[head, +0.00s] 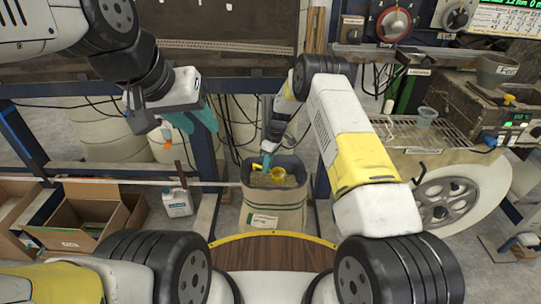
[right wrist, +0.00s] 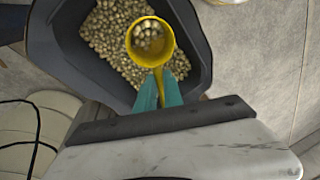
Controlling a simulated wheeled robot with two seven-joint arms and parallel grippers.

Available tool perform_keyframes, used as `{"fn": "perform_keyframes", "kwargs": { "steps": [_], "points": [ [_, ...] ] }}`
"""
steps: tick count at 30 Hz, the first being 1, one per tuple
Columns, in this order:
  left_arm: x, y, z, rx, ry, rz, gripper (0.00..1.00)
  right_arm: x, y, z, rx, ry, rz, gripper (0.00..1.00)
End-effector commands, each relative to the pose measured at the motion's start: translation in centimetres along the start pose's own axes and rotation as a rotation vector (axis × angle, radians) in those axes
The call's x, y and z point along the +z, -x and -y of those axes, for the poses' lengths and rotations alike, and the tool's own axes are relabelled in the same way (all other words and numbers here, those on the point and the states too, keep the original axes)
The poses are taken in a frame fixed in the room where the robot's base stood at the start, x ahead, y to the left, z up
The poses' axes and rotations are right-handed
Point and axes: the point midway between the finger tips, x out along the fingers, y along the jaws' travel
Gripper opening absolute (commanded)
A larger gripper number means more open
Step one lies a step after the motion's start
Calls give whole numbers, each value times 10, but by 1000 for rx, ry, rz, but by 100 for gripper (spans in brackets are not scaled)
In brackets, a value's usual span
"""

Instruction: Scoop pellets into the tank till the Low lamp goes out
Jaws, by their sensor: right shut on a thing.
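The yellow scoop (head: 277,173) is in a dark-rimmed sack-like bin (head: 272,216) of tan pellets (head: 262,180). In the right wrist view the scoop (right wrist: 150,42) has several pellets in its cup and lies over the pellet bed (right wrist: 105,35). My right gripper (head: 266,163) is shut on the scoop's handle; its teal fingers (right wrist: 158,92) show there too. My left gripper (head: 200,121) hangs empty at the left, its teal fingers apart. I cannot make out the Low lamp.
A control box (head: 510,118) with a green display stands below the hopper. A wire rack (head: 425,130) and a large wheel (head: 447,196) are at the right. Open cardboard boxes (head: 85,220) and a white jug (head: 177,202) stand on the floor at left.

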Motion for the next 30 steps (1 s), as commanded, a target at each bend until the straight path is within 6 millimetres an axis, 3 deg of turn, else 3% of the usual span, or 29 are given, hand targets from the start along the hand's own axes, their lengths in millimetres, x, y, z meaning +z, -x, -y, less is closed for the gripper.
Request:
{"fn": "perform_keyframes", "kwargs": {
  "steps": [30],
  "points": [
    [0, 0, 0, 0, 0, 0, 36, -41, 65, 12, 3, -30, 167, 0]
  ]
}}
